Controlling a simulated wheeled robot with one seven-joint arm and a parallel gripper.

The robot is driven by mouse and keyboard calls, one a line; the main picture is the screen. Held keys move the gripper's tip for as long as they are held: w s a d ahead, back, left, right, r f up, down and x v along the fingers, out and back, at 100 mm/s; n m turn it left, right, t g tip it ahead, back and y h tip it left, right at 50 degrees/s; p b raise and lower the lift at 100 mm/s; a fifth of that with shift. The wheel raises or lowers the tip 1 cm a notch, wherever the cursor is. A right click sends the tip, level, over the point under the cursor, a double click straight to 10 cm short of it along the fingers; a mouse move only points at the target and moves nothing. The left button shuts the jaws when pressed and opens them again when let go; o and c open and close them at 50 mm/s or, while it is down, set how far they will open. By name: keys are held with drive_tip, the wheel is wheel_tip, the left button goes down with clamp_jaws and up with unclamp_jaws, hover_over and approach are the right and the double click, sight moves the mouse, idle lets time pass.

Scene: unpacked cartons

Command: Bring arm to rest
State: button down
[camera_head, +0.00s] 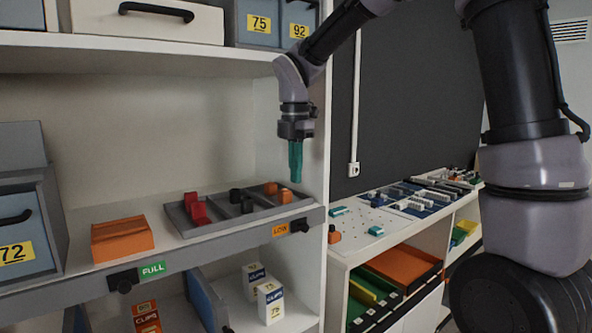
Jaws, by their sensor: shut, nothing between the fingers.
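My gripper (295,160) hangs from my arm in front of the right end of the shelf unit, with its teal fingers pointing down. The fingers are together and nothing shows between them. The gripper is over the right end of a grey divided tray (217,228). The tray holds red, black and orange pieces, and the orange pieces (285,196) are just below the fingertips. I cannot tell the exact gap between them. My arm rises from the gripper and bends back to the right side of the view.
The shelf (110,271) carries an orange block (122,238), with grey drawers (22,235) at left. White boxes (270,301) stand below. An upper shelf (130,40) lies close to my forearm. A perforated workbench (352,228) with small parts stands at right.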

drive_tip(key=shift+r, duration=0.3)
